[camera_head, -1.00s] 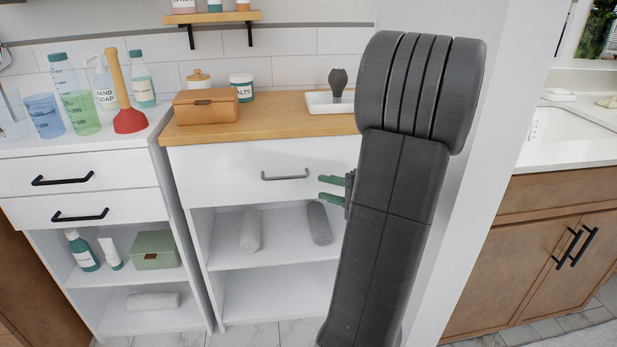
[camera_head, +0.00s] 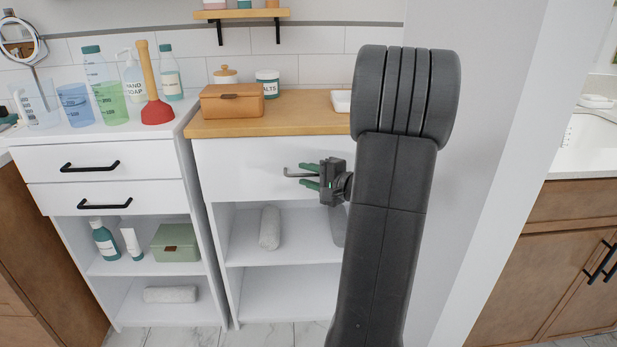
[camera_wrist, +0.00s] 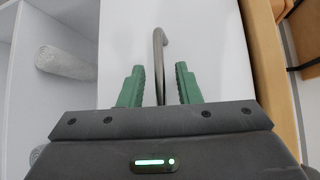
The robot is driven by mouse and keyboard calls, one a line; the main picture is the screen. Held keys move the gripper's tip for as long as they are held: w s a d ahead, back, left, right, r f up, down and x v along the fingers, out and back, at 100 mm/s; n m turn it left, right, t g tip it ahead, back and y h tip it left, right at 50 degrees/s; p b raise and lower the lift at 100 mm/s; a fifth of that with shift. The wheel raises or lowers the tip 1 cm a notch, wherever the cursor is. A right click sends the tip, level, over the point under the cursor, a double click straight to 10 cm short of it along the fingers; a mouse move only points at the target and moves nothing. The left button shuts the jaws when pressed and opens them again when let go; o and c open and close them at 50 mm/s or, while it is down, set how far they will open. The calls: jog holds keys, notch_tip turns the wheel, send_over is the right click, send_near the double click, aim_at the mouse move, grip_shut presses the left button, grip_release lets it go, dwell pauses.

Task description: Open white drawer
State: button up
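The white drawer (camera_head: 228,165) is the single drawer under the wooden top of the middle cabinet, and it looks closed. Its grey bar handle (camera_head: 292,173) is partly hidden behind my gripper. My gripper (camera_head: 304,176) is at the drawer front with its green fingers apart. In the wrist view, the handle (camera_wrist: 159,60) stands between the two open fingertips (camera_wrist: 159,82), with a gap on each side. The white drawer front (camera_wrist: 205,45) fills the middle of that view.
A wooden box (camera_head: 232,102) and a jar (camera_head: 267,83) stand on the wooden top (camera_head: 300,115). The left cabinet has two drawers with black handles (camera_head: 90,166). Rolled towels (camera_head: 270,228) lie on the shelf below. A white wall edge (camera_head: 480,170) stands right of my arm.

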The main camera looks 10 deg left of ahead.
grip_shut()
jog(key=s+d+b, duration=0.2)
jog(key=s, duration=0.7)
jog(key=s+d+b, duration=0.2)
jog(key=s+d, duration=0.1)
jog(key=s, duration=0.7)
jog(key=shift+s+d, duration=0.25)
grip_release()
jog(key=shift+d, duration=0.15)
